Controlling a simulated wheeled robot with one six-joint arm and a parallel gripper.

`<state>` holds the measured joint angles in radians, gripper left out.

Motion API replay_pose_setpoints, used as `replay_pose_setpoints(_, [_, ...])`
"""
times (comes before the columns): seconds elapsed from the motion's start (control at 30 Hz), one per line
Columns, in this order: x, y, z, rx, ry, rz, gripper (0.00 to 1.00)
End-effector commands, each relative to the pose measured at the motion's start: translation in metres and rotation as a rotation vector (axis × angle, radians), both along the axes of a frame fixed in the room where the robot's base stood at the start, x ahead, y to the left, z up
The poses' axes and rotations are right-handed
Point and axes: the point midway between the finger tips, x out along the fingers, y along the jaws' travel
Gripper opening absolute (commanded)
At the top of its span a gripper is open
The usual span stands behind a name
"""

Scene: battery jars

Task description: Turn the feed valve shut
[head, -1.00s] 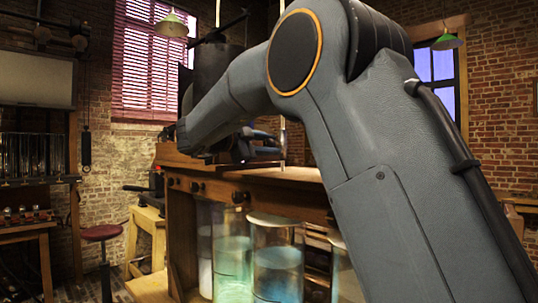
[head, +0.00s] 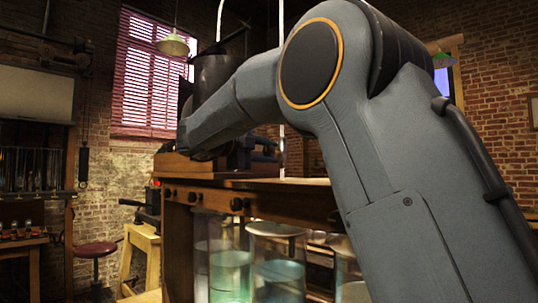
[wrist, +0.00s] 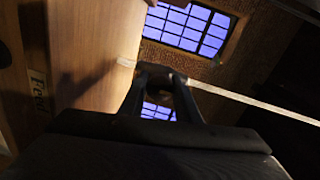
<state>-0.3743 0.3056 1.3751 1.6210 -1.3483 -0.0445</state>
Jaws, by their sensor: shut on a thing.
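In the wrist view my gripper (wrist: 160,82) is shut on a small dark thing at its fingertips. It is in shadow, and I take it for the feed valve's handle (wrist: 160,71), though its shape and angle are unclear. A wooden panel with a plate reading "Feed" (wrist: 40,93) stands to the left of the gripper. In the head view my own arm reaches over the wooden bench, and its wrist hides the fingers and the valve.
Glass jars with pale green-blue liquid (head: 230,272) (head: 278,275) stand under the wooden bench top (head: 300,182). A dark cylinder (head: 215,75) rises behind my arm. A red-topped stool (head: 95,250) stands at left. A pale bar (wrist: 250,100) crosses the wrist view's right side.

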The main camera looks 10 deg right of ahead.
Motion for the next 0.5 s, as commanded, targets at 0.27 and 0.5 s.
replay_pose_setpoints(0.27, [-0.0001, -0.0001, -0.0012, 0.001, 0.002, -0.001, 0.36])
replay_pose_setpoints(0.5, [-0.0001, -0.0001, -0.0007, 0.0, 0.001, -0.001, 0.48])
